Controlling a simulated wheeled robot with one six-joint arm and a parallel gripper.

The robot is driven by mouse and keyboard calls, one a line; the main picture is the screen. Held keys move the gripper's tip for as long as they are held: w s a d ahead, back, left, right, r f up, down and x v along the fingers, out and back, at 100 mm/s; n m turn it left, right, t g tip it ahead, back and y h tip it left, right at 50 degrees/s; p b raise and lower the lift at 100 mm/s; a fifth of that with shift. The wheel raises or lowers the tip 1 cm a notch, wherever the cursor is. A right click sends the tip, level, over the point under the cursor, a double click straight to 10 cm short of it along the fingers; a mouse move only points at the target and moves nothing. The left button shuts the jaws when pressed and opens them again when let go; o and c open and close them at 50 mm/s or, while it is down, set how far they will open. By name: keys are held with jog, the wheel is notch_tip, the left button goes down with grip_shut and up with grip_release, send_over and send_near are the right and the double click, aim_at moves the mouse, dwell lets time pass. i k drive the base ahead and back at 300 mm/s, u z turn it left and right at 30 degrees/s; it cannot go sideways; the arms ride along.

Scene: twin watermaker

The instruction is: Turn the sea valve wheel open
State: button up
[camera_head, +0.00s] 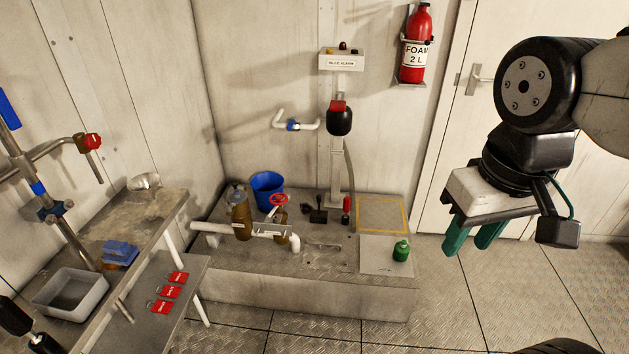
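A red handwheel (280,199) sits on top of a brass valve body (281,219) on the low platform, in the pipe run beside a brass strainer-like body (240,214). No label is readable on the wheel, and I cannot tell how far it is turned. A second red knob (93,141) is on a pipe at the far left. My gripper (472,243) hangs at the right, well apart from the wheel and in front of the door. Its two teal fingers point down with a gap between them, and nothing is held.
The low platform (320,294) also bears a blue bucket (267,187), a green bottle (401,251) and a post with a control box (341,61). A bench with a grey tray (70,291) and red tags (171,292) stands left. Floor in front is clear.

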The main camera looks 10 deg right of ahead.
aim_at(278, 199)
jog(key=z, duration=0.1)
jog(key=i, duration=1.45)
jog(key=u, duration=0.6)
